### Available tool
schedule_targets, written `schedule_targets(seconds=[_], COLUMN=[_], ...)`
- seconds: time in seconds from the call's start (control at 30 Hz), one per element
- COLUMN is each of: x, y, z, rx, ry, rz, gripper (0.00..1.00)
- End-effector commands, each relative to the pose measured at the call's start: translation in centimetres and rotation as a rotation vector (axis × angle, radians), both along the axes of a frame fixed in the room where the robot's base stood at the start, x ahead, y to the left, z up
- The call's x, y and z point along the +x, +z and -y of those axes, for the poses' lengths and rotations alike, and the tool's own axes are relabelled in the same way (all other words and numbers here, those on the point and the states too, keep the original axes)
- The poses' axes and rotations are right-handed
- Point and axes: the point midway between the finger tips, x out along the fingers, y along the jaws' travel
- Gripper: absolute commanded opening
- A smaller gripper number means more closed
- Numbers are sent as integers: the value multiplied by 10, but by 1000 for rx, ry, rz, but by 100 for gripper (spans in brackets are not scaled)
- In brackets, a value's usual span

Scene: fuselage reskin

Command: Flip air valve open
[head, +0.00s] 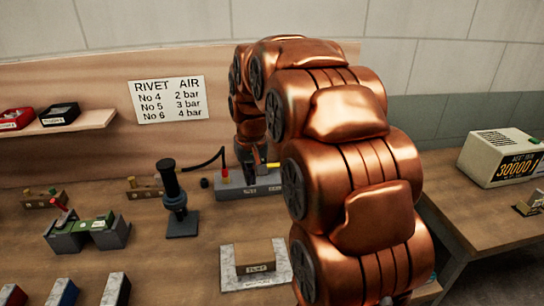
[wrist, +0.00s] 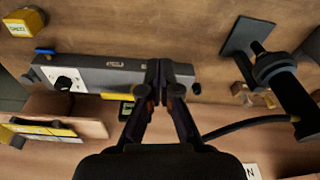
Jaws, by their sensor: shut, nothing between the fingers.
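A long grey block (wrist: 100,72), which appears to be the air valve unit, carries a black knob on a white dial (wrist: 64,84) at its left end in the wrist view. A yellow bar (wrist: 117,96), possibly the valve lever, lies along its edge. My gripper (wrist: 160,70) is shut and empty, with its fingertips over the right part of the block; contact cannot be told.
A black post tool (head: 174,200) stands left of the block, with a black hose (head: 203,162) nearby. A labelled brown block (head: 255,256) on a pale plate lies in front. A pressure sign (head: 168,98) hangs behind. A display box (head: 502,157) stands at the right.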

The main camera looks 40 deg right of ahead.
Motion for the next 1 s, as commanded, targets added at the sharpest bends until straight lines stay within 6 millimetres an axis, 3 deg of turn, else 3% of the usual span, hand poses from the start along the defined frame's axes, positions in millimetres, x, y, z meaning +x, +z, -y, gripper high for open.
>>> schedule_targets(seconds=[0.03,0.2,0.4,0.5,0.7,1.0], x=[16,62,99,109,117,117], y=[2,5,5,5,4,4], z=[17,71,127,145,160,160], rx=[-6,-27,-54,-62,-70,-71], ry=[-22,-81,-139,-157,-171,-171], rz=[17,75,131,149,163,162], gripper=[0,0,0,0,0,0])
